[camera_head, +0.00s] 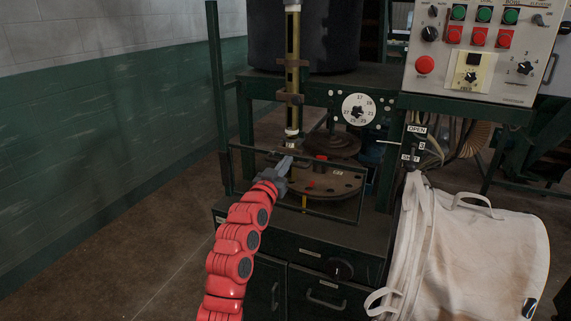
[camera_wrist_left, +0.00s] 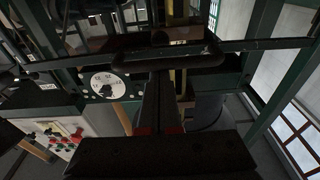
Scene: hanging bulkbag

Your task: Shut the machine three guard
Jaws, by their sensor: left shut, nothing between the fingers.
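The guard (camera_head: 320,170) looks like a dark rectangular bar frame in front of the round rotary plate (camera_head: 335,182) in the head view. My left gripper (camera_head: 284,166), on the red arm, is shut and empty at the left part of this frame. Whether it touches the frame cannot be told. In the left wrist view the shut fingers (camera_wrist_left: 160,85) point at a dark bar handle (camera_wrist_left: 165,57) that crosses just past their tips. A black fitting labelled OPEN, SHUT and 3 (camera_head: 412,147) is on the machine's right post. My right gripper is not in view.
A control panel (camera_head: 480,50) with buttons and knobs stands upper right. A white bulk bag (camera_head: 475,250) bulges at lower right. A numbered dial (camera_head: 358,109) sits above the plate. Drawers (camera_head: 318,290) are below. Open floor (camera_head: 150,230) lies at left, before the green and white wall.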

